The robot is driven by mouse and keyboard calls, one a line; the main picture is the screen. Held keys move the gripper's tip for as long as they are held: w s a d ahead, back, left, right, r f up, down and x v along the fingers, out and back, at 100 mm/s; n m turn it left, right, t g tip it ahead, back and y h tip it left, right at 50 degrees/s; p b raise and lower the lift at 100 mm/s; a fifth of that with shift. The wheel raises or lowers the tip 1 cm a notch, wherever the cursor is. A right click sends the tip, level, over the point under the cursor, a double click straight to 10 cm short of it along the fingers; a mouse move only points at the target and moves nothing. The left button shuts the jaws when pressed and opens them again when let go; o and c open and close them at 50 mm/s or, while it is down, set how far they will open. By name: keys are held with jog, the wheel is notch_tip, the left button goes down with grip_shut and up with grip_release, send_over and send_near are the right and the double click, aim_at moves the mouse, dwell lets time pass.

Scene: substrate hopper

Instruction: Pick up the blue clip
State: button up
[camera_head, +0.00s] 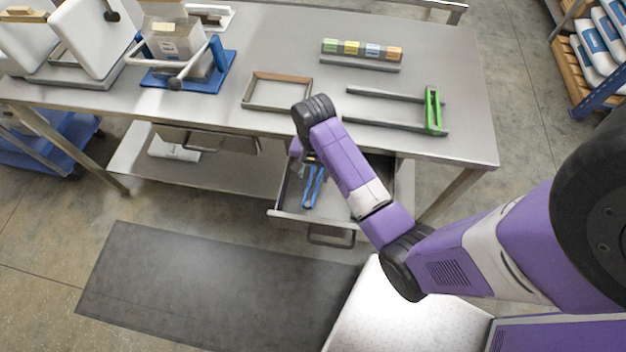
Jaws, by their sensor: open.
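The blue clip (311,190) is a long, narrow piece with two blue strips, lying in an open drawer (287,209) under the steel table. My purple arm reaches over the table's front edge and bends down at a dark joint. My gripper (311,161) points into the drawer by the clip's far end and is largely hidden by my arm. It is open. I cannot tell whether it touches the clip. The drawer's right part is partly covered by my arm.
The steel table (290,42) above holds an empty frame (277,91), a strip of coloured blocks (361,50), a rail fixture with a green bar (433,110), and a blue-based device (187,77). A dark mat (205,285) lies on the floor.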

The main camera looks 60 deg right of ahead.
aim_at(314, 185)
notch_tip(314, 185, down, 4)
jog(key=shift+s+a+f, duration=0.1)
jog(key=shift+a, duration=0.05)
jog(key=shift+c, duration=0.5)
grip_shut()
jog(key=shift+r, duration=0.2)
